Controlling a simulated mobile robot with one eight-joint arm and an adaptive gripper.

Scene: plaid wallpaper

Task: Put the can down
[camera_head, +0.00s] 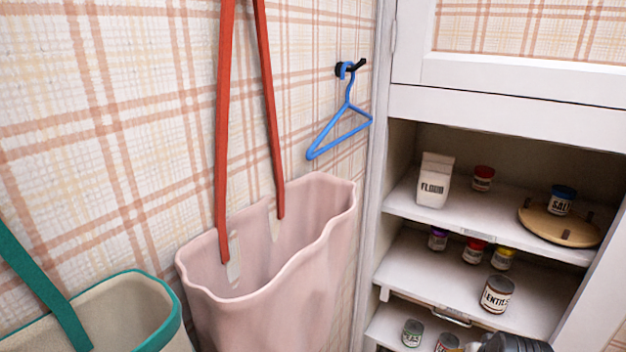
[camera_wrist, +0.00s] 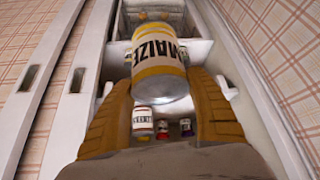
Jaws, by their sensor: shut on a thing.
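In the wrist view, a yellow-and-white can labelled MAIZE (camera_wrist: 160,70) sits between the two tan fingers of my gripper (camera_wrist: 161,82). The fingers are shut on its sides, and its label reads upside down in this view. Below the can in that view stand a white-labelled can (camera_wrist: 143,121) and small jars with red and purple lids. In the head view, I cannot make out the held can for certain. A dark grey ribbed part, which seems to be mine, shows at the bottom edge beside the shelves.
A white cupboard has an upper shelf (camera_head: 408,199) with flour, a red-lidded jar and salt on a wooden turntable (camera_head: 585,236). The middle shelf (camera_head: 412,279) holds a LENTILS can (camera_head: 497,294) and small jars; its left front is bare. A pink bag (camera_head: 300,310) hangs left.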

